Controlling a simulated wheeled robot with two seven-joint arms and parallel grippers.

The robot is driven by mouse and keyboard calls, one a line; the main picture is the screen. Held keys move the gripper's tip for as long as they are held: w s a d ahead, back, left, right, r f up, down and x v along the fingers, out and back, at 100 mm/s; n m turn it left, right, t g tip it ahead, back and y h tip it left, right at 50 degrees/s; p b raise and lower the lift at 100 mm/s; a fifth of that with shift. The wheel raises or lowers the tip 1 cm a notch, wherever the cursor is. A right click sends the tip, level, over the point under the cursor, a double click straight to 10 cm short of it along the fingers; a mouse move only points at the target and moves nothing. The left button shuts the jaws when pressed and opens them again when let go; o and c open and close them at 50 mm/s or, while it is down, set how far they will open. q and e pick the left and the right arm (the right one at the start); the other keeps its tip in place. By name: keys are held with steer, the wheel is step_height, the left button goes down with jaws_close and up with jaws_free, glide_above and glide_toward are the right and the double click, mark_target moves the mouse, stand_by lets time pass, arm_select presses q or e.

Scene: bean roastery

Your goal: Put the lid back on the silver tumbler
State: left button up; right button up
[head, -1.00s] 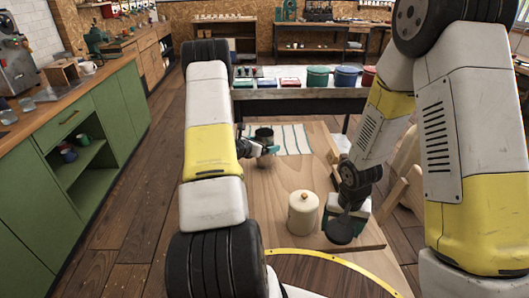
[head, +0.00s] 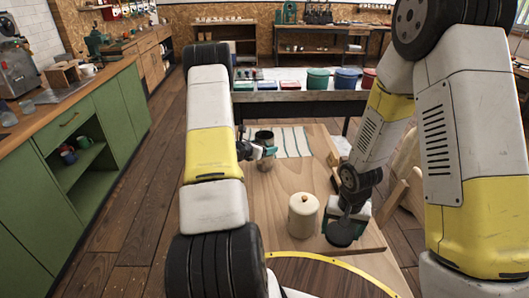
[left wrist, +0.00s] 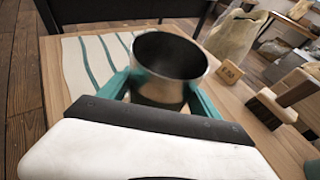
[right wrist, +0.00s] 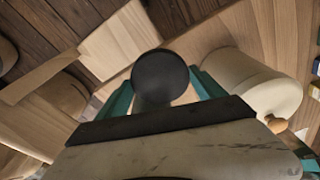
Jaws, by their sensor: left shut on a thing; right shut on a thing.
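The silver tumbler (left wrist: 168,75) is upright with its dark mouth uncovered. My left gripper (left wrist: 160,88) is shut on its sides with teal fingers. In the head view the tumbler (head: 264,137) is near the striped cloth, with the left gripper (head: 266,152) at its near side; whether its base touches the table is unclear. My right gripper (right wrist: 160,92) is shut on the round black lid (right wrist: 160,72). In the head view the lid (head: 343,236) is low over the table's right front, apart from the tumbler, and the right gripper (head: 347,220) partly hides it.
A cream canister (head: 303,216) with a knobbed lid stands left of the right gripper, close to it. A striped cloth (head: 293,142) lies behind the tumbler. A small label block (left wrist: 229,72) and a wooden brush-like piece (left wrist: 272,108) are right of the tumbler. Bare wood lies between tumbler and canister.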

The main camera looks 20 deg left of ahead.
arm_select(q)
step_height(320, 180, up, 10)
stand_by(0.5)
steer(key=o, duration=1)
jaws_close()
